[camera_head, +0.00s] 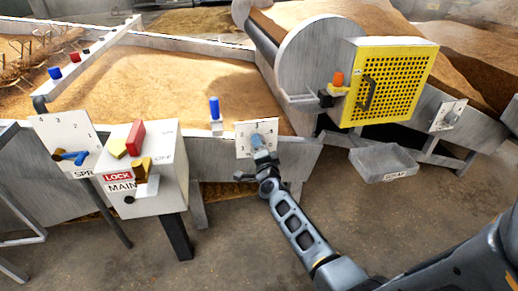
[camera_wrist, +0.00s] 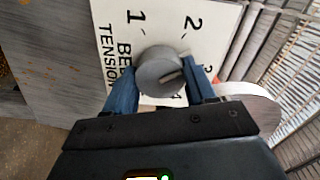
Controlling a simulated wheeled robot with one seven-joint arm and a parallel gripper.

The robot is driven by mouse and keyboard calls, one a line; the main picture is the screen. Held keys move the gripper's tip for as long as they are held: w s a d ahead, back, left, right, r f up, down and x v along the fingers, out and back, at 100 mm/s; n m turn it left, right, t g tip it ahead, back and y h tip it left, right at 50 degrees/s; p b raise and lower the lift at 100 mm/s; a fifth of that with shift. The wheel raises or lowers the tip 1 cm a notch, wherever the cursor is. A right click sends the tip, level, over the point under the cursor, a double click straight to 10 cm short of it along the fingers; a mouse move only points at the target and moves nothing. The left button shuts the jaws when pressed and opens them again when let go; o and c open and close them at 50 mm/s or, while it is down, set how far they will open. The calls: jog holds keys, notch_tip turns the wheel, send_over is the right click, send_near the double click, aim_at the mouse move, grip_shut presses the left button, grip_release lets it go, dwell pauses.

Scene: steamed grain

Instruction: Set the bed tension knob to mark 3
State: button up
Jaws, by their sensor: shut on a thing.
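The bed tension knob (camera_wrist: 158,70) is a grey round knob on a white plate (camera_wrist: 113,18) lettered BED TENSION. In the wrist view, the marks 1 and 2 show clearly above the knob; a mark at its right is partly covered by a finger, and another shows partly below. My gripper (camera_wrist: 160,88) is shut on the knob, one blue finger on each side. In the head view, my gripper (camera_head: 262,146) covers much of the plate (camera_head: 242,128).
A white lock box (camera_head: 173,182) with red and yellow parts stands left of my arm. A plate with a blue lever (camera_head: 70,156) is farther left. A yellow perforated guard (camera_head: 392,80) and a grey scrap tray (camera_head: 385,163) are at the right. Bare floor lies in front.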

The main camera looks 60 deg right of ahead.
jog(key=m+b, duration=0.1)
jog(key=m, duration=0.5)
jog(key=shift+f+m, duration=0.1)
jog(key=shift+m, duration=0.3)
dwell(0.4)
jog(key=o, duration=1)
jog(key=shift+p+v, duration=1.1)
jog(key=shift+v, duration=2.85)
